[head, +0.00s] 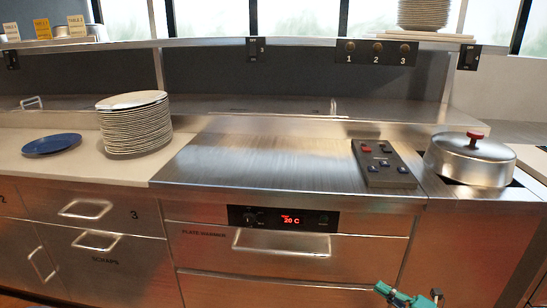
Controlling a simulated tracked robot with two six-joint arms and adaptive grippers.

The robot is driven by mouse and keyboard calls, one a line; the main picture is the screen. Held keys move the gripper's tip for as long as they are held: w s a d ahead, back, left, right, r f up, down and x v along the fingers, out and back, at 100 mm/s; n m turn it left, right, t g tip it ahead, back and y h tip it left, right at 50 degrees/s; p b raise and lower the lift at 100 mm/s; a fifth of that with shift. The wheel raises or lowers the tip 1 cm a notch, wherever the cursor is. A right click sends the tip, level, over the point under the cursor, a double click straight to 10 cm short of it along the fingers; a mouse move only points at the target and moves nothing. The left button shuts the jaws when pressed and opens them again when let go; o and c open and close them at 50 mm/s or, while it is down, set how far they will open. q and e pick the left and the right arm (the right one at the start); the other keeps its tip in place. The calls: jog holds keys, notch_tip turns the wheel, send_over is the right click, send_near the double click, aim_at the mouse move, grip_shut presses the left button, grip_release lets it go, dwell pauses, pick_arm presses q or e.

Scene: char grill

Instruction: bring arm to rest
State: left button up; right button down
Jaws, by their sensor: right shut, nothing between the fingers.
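My right gripper (408,297) shows as a small teal shape at the bottom edge of the head view, right of centre. It is shut and empty, in front of the plate warmer's lower drawer front and below the counter's front edge. It appears to touch nothing. Most of the right arm is outside the view. My left gripper and left arm are not in view.
A steel counter (270,165) is bare in the middle. A plate stack (135,128) and blue plate (52,144) stand at left. A button panel (383,164) and lidded pot (470,160) stand at right. A drawer handle (282,243) juts out in front.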

jog(key=s+a+f+n+g+y, duration=0.2)
jog(key=a+g+y, duration=0.15)
jog(key=a, duration=0.75)
jog(key=s+a+f+n+g+h, duration=0.1)
jog(key=s+a+f+n+g, duration=0.3)
jog(key=s+a, duration=0.2)
jog(key=s+a+f+n+g, duration=0.4)
jog(key=s+a+g, duration=0.1)
jog(key=s+a, duration=0.2)
jog(key=s+a+f+n+g+h, duration=0.2)
jog(key=s+f+n+g+h, duration=0.3)
jog(key=s+n, duration=0.45)
jog(key=s+d+f+n+t+h, duration=0.1)
jog(key=s+d+f+n+h, duration=0.2)
jog(key=n, duration=0.5)
jog(key=s+d+f+n+h, duration=0.2)
jog(key=s+d+f+n, duration=0.15)
jog(key=s+n, duration=0.4)
jog(key=w+f+n+t, duration=0.1)
jog(key=w+n+t, duration=0.2)
jog(key=w+n, duration=0.4)
notch_tip(320, 180, up, 17)
jog(key=n+p, duration=0.2)
jog(key=p, duration=1.4)
jog(key=shift+s+a+f+p, duration=0.15)
jog(key=shift+s+a+p, duration=0.2)
